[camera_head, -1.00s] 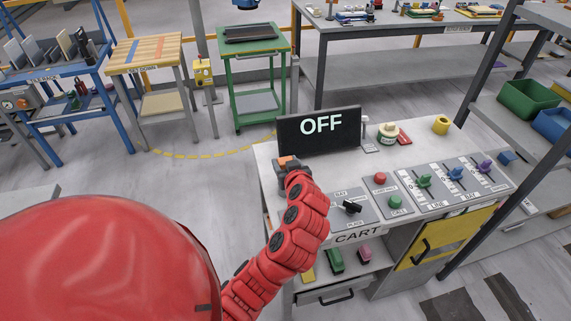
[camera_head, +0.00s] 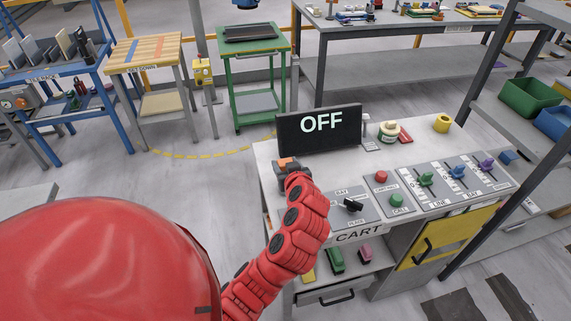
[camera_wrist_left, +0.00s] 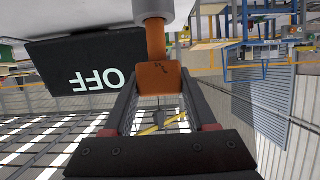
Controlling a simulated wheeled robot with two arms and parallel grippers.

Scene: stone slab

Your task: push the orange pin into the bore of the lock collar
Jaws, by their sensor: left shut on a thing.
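The orange pin (camera_wrist_left: 157,78) has a block-shaped head and a narrower shaft. In the left wrist view its head is between the two fingers of my left gripper (camera_wrist_left: 160,96), which is shut on it. The shaft meets the end of a grey cylinder (camera_wrist_left: 153,9), which looks like the lock collar. The shaft's tip is hidden, so I cannot tell how deep it sits in the bore. In the head view the orange pin (camera_head: 287,163) shows at the cart's left end, with my left gripper (camera_head: 291,172) on it, partly hidden by my wrist. My right gripper is out of view.
A black screen reading OFF (camera_head: 318,131) stands on the cart top (camera_head: 267,152) close to my left gripper. A black-handled selector (camera_head: 353,205), red and green buttons and several coloured levers lie to the right. Open floor is left of the cart.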

